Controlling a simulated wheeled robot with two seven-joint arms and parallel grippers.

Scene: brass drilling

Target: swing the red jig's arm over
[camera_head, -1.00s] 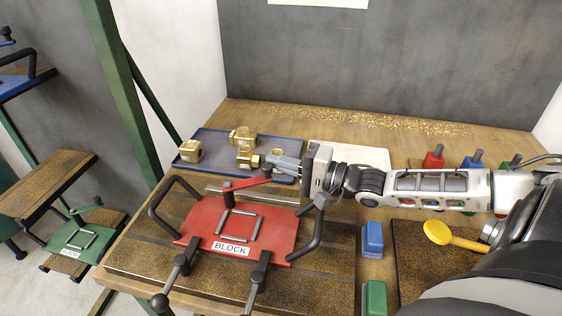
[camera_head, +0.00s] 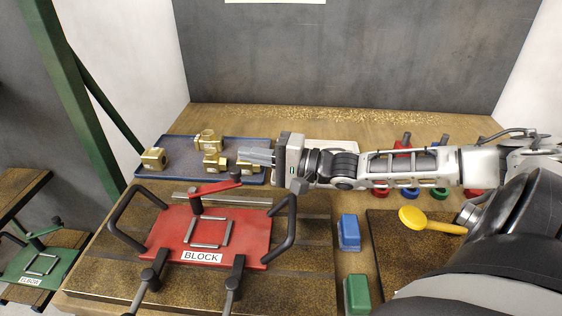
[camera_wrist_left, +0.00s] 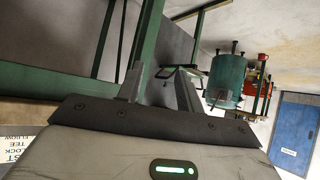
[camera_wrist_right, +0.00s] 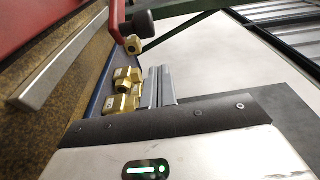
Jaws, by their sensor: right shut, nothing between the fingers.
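The red jig (camera_head: 174,226), labelled BLOCK, lies on the dark board at the front of the bench. Its red swing arm (camera_head: 212,187) points back and right from its pivot, with a dark knob (camera_head: 236,175) at the free end, clear of the square of grey bars. My right gripper (camera_head: 256,157) is shut and empty, just behind and right of the knob, apart from it. In the right wrist view the knob (camera_wrist_right: 140,22) shows beyond the shut fingers (camera_wrist_right: 160,72). My left gripper (camera_wrist_left: 158,80) shows only in its wrist view, open and empty.
A blue tray (camera_head: 180,174) with several brass fittings (camera_head: 208,143) stands behind the jig, near my right gripper. Black handles (camera_head: 283,222) rise at the jig's sides. Blue (camera_head: 349,232) and green (camera_head: 357,294) blocks and a yellow-headed tool (camera_head: 425,220) lie to the right.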

